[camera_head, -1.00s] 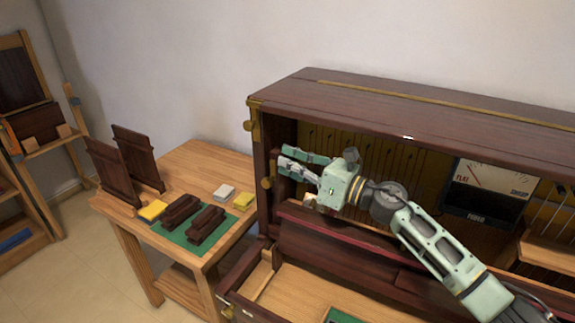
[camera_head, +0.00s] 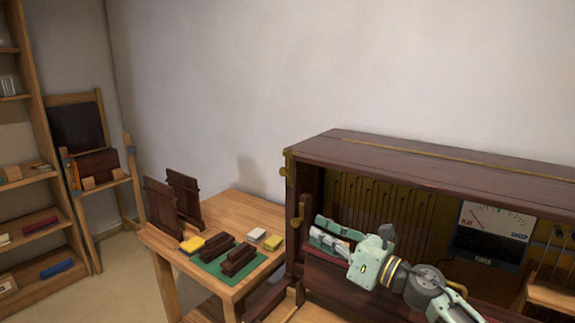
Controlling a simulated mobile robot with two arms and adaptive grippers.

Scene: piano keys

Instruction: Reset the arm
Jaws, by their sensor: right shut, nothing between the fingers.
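My right gripper (camera_head: 322,234) is pale green and grey. It reaches in from the lower right, across the open front of the dark wooden piano cabinet (camera_head: 400,160). Its fingers point left, close to the cabinet's left post, and are shut with nothing between them. I cannot tell whether they touch the post. The rest of my right arm runs out of the bottom edge. My left gripper is not in view.
A meter panel (camera_head: 495,222) sits inside the cabinet at right. Left of the cabinet, a wooden table (camera_head: 245,205) holds dark blocks (camera_head: 238,258) on a green mat (camera_head: 212,268), yellow pads and upright dark panels (camera_head: 160,207). A shelf (camera_head: 42,110) stands at far left.

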